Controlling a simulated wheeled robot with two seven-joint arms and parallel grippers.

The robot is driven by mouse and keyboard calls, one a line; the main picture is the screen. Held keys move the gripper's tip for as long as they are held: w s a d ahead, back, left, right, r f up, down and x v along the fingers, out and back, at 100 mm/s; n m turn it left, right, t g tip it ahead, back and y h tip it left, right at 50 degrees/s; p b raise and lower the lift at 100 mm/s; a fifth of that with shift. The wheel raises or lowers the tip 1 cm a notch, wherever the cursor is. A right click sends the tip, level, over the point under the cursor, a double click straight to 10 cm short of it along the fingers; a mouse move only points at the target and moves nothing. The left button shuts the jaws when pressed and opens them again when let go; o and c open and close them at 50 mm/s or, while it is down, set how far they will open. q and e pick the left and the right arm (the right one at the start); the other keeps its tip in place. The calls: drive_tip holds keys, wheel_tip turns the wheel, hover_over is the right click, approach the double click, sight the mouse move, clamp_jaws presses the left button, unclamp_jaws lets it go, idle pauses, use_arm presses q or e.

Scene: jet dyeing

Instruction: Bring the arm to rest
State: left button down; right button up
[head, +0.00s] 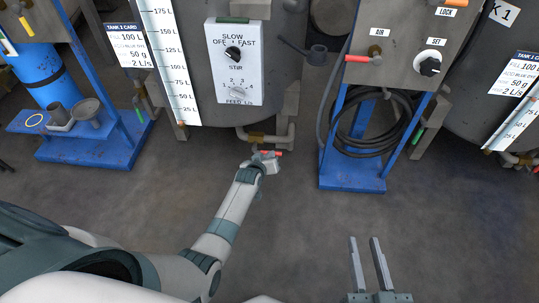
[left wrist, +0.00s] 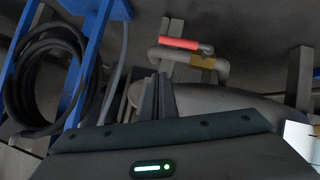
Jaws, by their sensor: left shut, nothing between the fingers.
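My left gripper (head: 267,158) is at the end of my outstretched left arm, in front of the left tank's bottom drain. Its closed fingers show in the left wrist view (left wrist: 157,92), with nothing between them. The drain valve's red handle (head: 272,153) is right by the fingertips in the head view. In the left wrist view the red handle (left wrist: 180,43) lies above the fingers, with a visible gap in the picture; I cannot tell the true distance. My right gripper (head: 365,240) is at the bottom of the head view, fingers apart and empty, over bare floor.
A dye tank with a stir and feed panel (head: 234,62) stands ahead. Right of it is a blue-framed stand (head: 352,178) with a coiled black hose (head: 372,125). A blue stand (head: 88,150) with cups is at left. The grey floor (head: 440,220) at lower right is clear.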

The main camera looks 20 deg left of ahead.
drive_tip(key=shift+f, duration=0.3)
drive_tip(key=shift+g, duration=0.3)
